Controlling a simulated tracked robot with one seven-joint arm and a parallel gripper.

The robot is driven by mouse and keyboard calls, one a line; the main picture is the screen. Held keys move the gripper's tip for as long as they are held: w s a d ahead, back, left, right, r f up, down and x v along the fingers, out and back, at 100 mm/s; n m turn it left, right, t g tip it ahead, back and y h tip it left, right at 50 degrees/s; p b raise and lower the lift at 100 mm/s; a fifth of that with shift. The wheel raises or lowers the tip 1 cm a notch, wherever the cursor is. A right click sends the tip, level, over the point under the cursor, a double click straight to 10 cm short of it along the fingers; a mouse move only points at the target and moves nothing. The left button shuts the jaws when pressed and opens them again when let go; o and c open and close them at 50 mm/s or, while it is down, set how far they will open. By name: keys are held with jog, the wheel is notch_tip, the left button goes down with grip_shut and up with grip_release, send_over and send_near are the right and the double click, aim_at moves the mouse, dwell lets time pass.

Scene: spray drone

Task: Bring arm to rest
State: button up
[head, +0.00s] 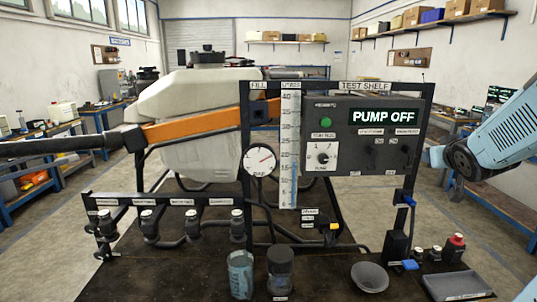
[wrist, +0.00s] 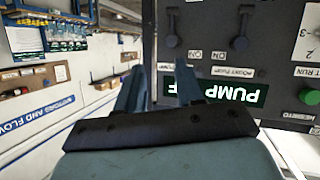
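My gripper (wrist: 160,72) shows in the wrist view with its two blue-grey fingers apart and nothing between them. Beyond the fingers, that view shows the control panel upside down. In the head view, my light blue arm comes in from the right edge, beside the control panel (head: 343,135). The fingers cannot be clearly made out there. The panel display (head: 384,116) reads "PUMP OFF". It also shows in the wrist view (wrist: 240,92), partly hidden by a finger.
A white tank (head: 190,105) with an orange arm stands behind the black test frame. Workbenches line the walls.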

jog(key=s+a+f+g+y, duration=0.2)
jog(key=s+a+g, duration=0.5)
jog(key=s+a, duration=1.3)
jog(key=shift+s+n+g+y, duration=0.15)
jog(key=shift+n+g+y, duration=0.25)
jog(key=shift+y, duration=0.4)
